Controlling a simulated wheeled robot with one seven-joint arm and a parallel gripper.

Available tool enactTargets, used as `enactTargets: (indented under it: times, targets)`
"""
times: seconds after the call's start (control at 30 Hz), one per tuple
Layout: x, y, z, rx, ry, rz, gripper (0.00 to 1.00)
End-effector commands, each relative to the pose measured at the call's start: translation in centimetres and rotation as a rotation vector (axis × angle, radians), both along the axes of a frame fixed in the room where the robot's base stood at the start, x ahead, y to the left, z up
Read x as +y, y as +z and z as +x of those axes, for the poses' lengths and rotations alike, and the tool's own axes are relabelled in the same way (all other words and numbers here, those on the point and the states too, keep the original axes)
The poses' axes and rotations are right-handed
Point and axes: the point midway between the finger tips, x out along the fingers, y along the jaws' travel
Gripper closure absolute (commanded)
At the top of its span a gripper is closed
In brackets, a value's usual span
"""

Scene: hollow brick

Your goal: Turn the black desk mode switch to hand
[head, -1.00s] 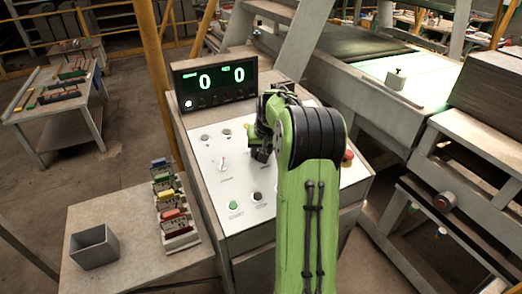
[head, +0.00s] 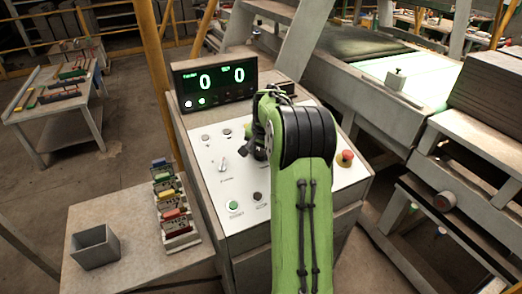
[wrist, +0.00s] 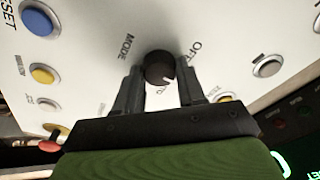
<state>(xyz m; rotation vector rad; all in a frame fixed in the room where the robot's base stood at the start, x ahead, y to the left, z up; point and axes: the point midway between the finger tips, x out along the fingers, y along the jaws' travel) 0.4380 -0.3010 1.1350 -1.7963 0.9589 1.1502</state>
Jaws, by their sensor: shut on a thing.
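The black desk mode switch (wrist: 159,66) is a round knob with a white mark, on the white panel in the wrist view. The words MODE and OFF are printed around it, and another label is partly hidden. The white mark points to the lower right, near that hidden label. My gripper (wrist: 160,88) has one finger on each side of the knob and is shut on it. In the head view my gripper (head: 259,146) is over the upper middle of the desk panel (head: 204,161), and my arm hides the switch.
A red mushroom button (head: 345,158) sits at the panel's right. A lever selector (head: 222,164) and a green button (head: 233,207) are at the left. A display (head: 215,81) stands behind.

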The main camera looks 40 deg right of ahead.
Motion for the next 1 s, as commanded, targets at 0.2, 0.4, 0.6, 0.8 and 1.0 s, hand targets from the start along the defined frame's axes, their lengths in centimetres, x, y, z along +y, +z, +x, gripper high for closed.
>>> enactTargets:
  times: [0.2, 0.4, 0.6, 0.8, 1.0]
  targets:
    - [0.0, 0.1, 0.0, -0.002, -0.001, -0.001, 0.91]
    - [0.0, 0.1, 0.0, -0.002, -0.001, -0.001, 0.5]
    - [0.0, 0.0, 0.0, -0.001, -0.001, 0.0, 0.37]
    - [0.0, 0.4, -0.1, -0.002, -0.001, -0.001, 0.37]
    - [0.7, 4.4, -1.3, -0.006, -0.002, -0.005, 0.37]
